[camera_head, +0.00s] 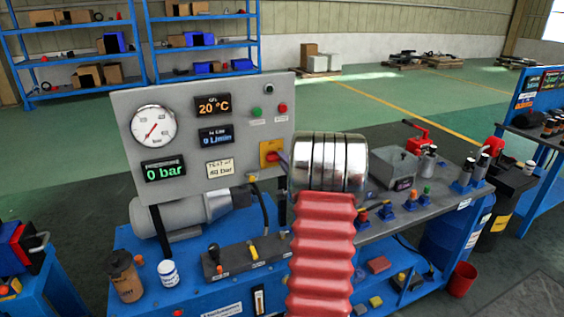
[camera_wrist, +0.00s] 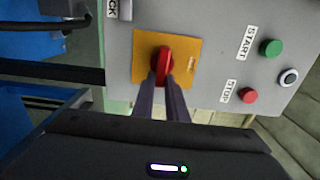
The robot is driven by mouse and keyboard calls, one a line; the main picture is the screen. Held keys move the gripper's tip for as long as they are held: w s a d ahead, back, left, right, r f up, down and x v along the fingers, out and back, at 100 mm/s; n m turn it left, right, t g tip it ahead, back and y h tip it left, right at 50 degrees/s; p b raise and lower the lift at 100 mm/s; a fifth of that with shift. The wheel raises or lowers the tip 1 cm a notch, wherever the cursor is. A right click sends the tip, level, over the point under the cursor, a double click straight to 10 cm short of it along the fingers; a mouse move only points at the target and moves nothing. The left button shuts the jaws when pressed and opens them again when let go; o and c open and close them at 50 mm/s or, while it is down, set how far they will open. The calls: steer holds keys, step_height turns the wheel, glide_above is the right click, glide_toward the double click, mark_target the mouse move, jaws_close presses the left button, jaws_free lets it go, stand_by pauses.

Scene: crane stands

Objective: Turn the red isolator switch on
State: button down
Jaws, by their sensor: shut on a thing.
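The red isolator switch (camera_wrist: 164,62) sits on a yellow plate (camera_wrist: 192,48) on the grey panel. In the wrist view its red handle lies roughly along the picture's vertical. My gripper (camera_wrist: 165,78) has its two dark fingers close together, shut on the handle from the near side. In the head view the yellow plate (camera_head: 268,147) shows at the panel's lower right, with the fingertips (camera_head: 279,156) at it. My arm hides the area right of the plate there. The fingers cover part of the handle, and I cannot read any on or off mark.
A green button (camera_wrist: 270,47) labelled START and a red button (camera_wrist: 249,95) labelled STOP are near the switch. The panel has a round gauge (camera_head: 153,128) and a display reading 0 bar (camera_head: 165,168). A black hose (camera_head: 262,203) hangs below the panel.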

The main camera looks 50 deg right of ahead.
steer(key=c, duration=1.8)
jaws_free()
steer(key=shift+f, duration=0.1)
steer(key=shift+o, duration=0.2)
steer(key=v, duration=1.3)
steer(key=shift+s+a, duration=0.2)
steer(key=shift+s, duration=0.05)
steer(key=shift+f, duration=0.1)
